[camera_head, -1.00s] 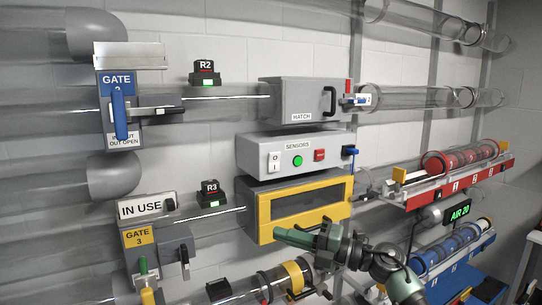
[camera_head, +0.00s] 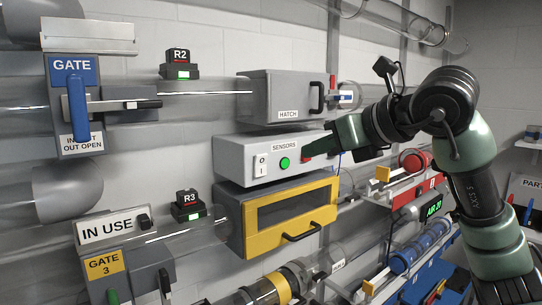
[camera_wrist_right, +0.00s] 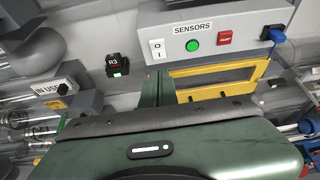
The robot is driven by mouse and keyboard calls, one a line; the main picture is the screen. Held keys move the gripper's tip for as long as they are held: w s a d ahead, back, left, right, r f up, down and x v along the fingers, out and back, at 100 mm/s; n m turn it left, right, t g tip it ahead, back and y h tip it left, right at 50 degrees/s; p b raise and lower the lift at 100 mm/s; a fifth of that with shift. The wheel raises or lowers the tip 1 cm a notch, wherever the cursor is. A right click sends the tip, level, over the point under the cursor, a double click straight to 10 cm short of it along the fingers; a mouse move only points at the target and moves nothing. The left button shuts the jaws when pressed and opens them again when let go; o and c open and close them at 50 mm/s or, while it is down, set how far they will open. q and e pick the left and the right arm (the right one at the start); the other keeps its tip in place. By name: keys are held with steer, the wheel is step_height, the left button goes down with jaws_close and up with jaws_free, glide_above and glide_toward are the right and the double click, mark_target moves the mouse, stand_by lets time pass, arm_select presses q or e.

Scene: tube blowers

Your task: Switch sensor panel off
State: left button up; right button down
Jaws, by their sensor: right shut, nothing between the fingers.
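The grey SENSORS panel (camera_head: 236,168) is a box on the wall between the hatch and a yellow-framed box. It carries a white O/I rocker switch (camera_head: 261,167) and a green button (camera_head: 285,163). A red button (camera_wrist_right: 225,38) and a blue plug (camera_wrist_right: 272,33) sit to the right of the green one in the right wrist view. My right gripper (camera_head: 318,147) is shut and empty, in front of the panel's right part. It mostly hides the red button in the head view; contact cannot be told. Its fingers also show in the wrist view (camera_wrist_right: 160,84). My left gripper is not in view.
The hatch box (camera_head: 283,98) with a black handle is just above the panel. The yellow-framed box (camera_head: 292,216) is just below. Gate 2 (camera_head: 75,100) and Gate 3 (camera_head: 108,268) stand left. Racks with red (camera_head: 414,162) and blue (camera_head: 405,262) capsules are right.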

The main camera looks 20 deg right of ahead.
steer(key=shift+w, duration=0.1)
steer(key=p, duration=0.4)
glide_toward(263, 155)
step_height(263, 155, down, 4)
steer(key=w, duration=0.2)
steer(key=w+a+p, duration=0.1)
steer(key=w+p, duration=0.1)
steer(key=shift+w+a+r, duration=0.25)
steer(key=shift+w+a, duration=0.05)
steer(key=shift+a, duration=0.1)
steer(key=shift+w+a+f, duration=0.1)
steer(key=shift+w+a, duration=0.05)
steer(key=shift+w, duration=0.3)
steer(key=shift+w+a, duration=0.15)
steer(key=shift+w, duration=0.25)
steer(key=shift+r, duration=0.25)
